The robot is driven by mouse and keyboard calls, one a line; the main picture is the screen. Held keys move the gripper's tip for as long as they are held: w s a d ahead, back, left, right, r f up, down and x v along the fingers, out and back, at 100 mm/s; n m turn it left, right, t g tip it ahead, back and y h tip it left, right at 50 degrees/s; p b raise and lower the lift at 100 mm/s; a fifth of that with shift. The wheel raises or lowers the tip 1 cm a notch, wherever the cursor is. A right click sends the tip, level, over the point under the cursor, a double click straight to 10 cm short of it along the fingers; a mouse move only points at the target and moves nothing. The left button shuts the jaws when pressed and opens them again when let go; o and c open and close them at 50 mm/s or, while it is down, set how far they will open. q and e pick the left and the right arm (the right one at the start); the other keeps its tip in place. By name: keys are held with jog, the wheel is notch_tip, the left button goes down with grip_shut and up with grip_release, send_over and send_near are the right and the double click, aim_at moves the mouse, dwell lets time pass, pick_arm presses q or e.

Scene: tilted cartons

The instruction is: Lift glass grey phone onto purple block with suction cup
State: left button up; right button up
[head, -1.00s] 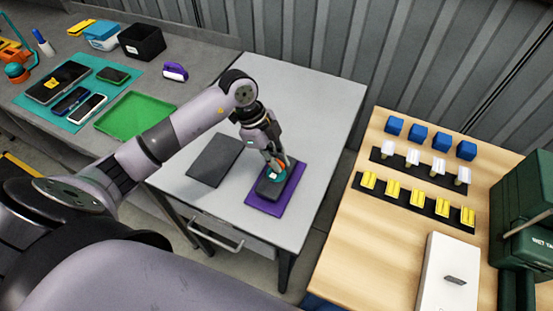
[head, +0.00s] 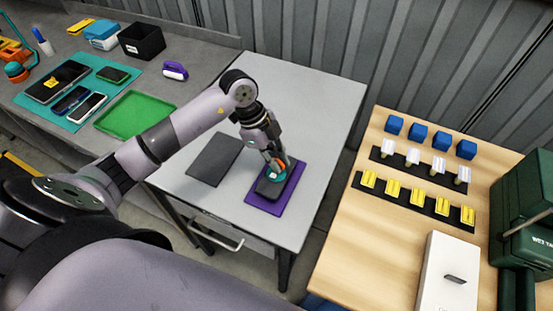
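The purple block (head: 289,193) is a flat slab lying on the grey metal table. The dark grey phone (head: 267,188) is over the middle of the block and appears to lie flat on it. A teal suction cup (head: 276,173) is on top of the phone, partly hidden by my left gripper (head: 276,165). The gripper reaches down from above with its fingers around the cup and looks shut on it. Any small gap between phone and block cannot be made out. My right gripper is out of view.
A dark grey mat (head: 215,160) lies bare left of the block. The left bench holds a green tray (head: 135,114), a teal mat (head: 108,68) with several phones, a black bin (head: 142,41) and a purple-white item (head: 175,71). A wooden table (head: 345,240) stands right.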

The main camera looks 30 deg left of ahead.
pick_arm(q)
jog(key=o, duration=0.4)
jog(key=shift+c, duration=0.2)
jog(key=shift+a+r, duration=0.2)
jog(key=shift+r, duration=0.3)
jog(key=v, duration=1.1)
jog(key=shift+f, duration=0.15)
